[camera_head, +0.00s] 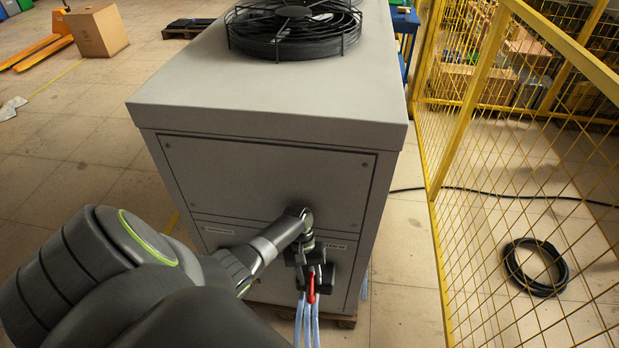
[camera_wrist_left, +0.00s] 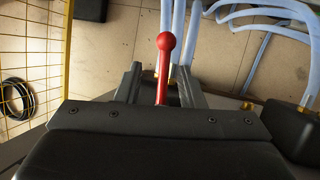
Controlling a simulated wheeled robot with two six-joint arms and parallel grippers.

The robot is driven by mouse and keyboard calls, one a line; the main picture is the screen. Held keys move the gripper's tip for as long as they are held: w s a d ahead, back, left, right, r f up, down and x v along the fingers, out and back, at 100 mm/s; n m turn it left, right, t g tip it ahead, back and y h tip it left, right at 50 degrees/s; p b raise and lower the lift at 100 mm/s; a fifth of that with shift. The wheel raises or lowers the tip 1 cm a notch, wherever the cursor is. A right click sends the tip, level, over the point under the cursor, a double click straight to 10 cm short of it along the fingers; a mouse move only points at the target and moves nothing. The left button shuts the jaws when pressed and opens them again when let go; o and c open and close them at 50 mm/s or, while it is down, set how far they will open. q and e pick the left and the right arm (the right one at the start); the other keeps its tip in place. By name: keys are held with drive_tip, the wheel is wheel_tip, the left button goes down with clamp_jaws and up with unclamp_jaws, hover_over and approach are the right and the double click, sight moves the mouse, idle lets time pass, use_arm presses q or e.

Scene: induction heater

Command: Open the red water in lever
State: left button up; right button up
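The red water in lever (camera_head: 311,289) is on the front of the grey heater cabinet (camera_head: 270,180), low and right of its middle. My left gripper (camera_head: 313,274) is right at the lever, with its dark fingers on either side. In the left wrist view the lever's round red knob and stem (camera_wrist_left: 164,45) show between the two fingertips (camera_wrist_left: 158,72), with visible gaps at the sides. The left gripper looks open around the lever. The lever's base and pivot are hidden behind the gripper. My right gripper is in neither view.
Pale blue hoses (camera_head: 307,325) hang below the lever and run past the fingers in the left wrist view. A yellow mesh fence (camera_head: 480,170) stands right of the cabinet. A coiled black hose (camera_head: 536,266) lies on the floor behind it.

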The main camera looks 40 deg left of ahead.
sight(310, 285)
use_arm(q)
wheel_tip(310, 285, up, 6)
drive_tip(key=shift+r+p, duration=0.2)
drive_tip(key=shift+p, duration=0.25)
